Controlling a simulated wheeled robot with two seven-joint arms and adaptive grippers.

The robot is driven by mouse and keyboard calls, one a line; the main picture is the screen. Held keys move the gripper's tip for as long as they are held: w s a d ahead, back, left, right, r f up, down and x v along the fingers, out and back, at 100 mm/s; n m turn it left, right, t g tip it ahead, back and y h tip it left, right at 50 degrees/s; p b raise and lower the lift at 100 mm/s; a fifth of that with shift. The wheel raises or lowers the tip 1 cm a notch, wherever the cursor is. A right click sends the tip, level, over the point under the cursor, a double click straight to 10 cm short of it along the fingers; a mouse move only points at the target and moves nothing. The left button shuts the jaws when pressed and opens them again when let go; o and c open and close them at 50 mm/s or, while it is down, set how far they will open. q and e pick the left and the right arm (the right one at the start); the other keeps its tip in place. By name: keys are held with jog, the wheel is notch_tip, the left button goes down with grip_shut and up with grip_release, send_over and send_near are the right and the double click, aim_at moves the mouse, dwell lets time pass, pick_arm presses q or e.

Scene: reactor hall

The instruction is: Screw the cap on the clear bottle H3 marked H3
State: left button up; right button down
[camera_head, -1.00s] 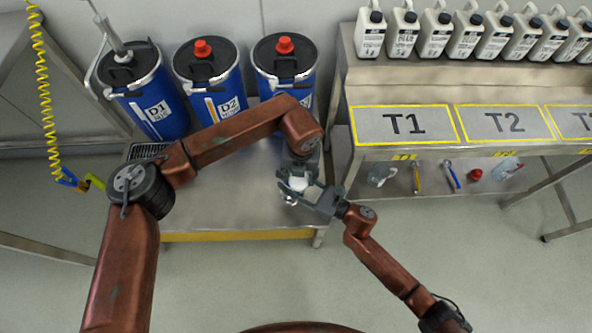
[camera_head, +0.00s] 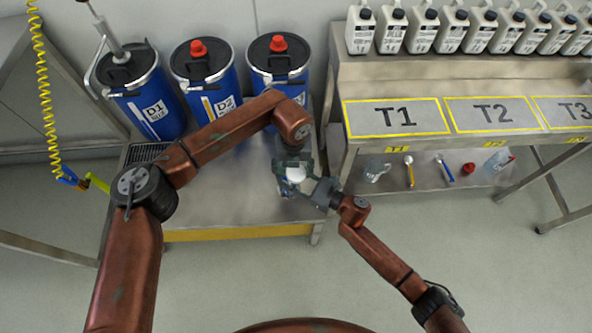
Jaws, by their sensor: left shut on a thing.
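My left gripper (camera_head: 291,162) reaches down from the end of its bent arm, over the front right of the steel bench. It is shut on a small clear bottle (camera_head: 289,187) with a bit of blue on it; the marking is too small to read. A round white cap (camera_head: 296,174) shows at the bottle's top; I cannot tell whether it sits on the neck or is apart from it. My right gripper (camera_head: 307,181) comes in from the lower right, with its fingers close beside the cap and bottle. Its fingertips overlap them, so its grip is unclear.
Blue drums (camera_head: 208,85) stand at the back of the steel bench (camera_head: 220,205). At right is a table (camera_head: 435,90) with marked areas T1, T2 and T3 and a row of white canisters (camera_head: 420,30). Its lower shelf holds a jug (camera_head: 375,172), tools and a red piece (camera_head: 468,168).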

pick_arm(q)
jog(key=shift+w+a+f+n, duration=0.1)
jog(key=shift+w+a+n, duration=0.2)
jog(key=shift+a, duration=0.15)
jog(key=shift+w+a+f+n, duration=0.1)
jog(key=shift+w+a+n, duration=0.2)
jog(key=shift+a, duration=0.15)
jog(key=shift+s, duration=0.1)
jog(key=shift+c, duration=0.3)
jog(key=shift+r, duration=0.1)
jog(key=shift+c, duration=0.9)
jog(key=shift+r, duration=0.1)
jog(key=shift+d+r+g, duration=0.1)
jog(key=shift+r+g, duration=0.2)
jog(key=shift+f+h, duration=0.3)
jog(key=shift+f, duration=0.2)
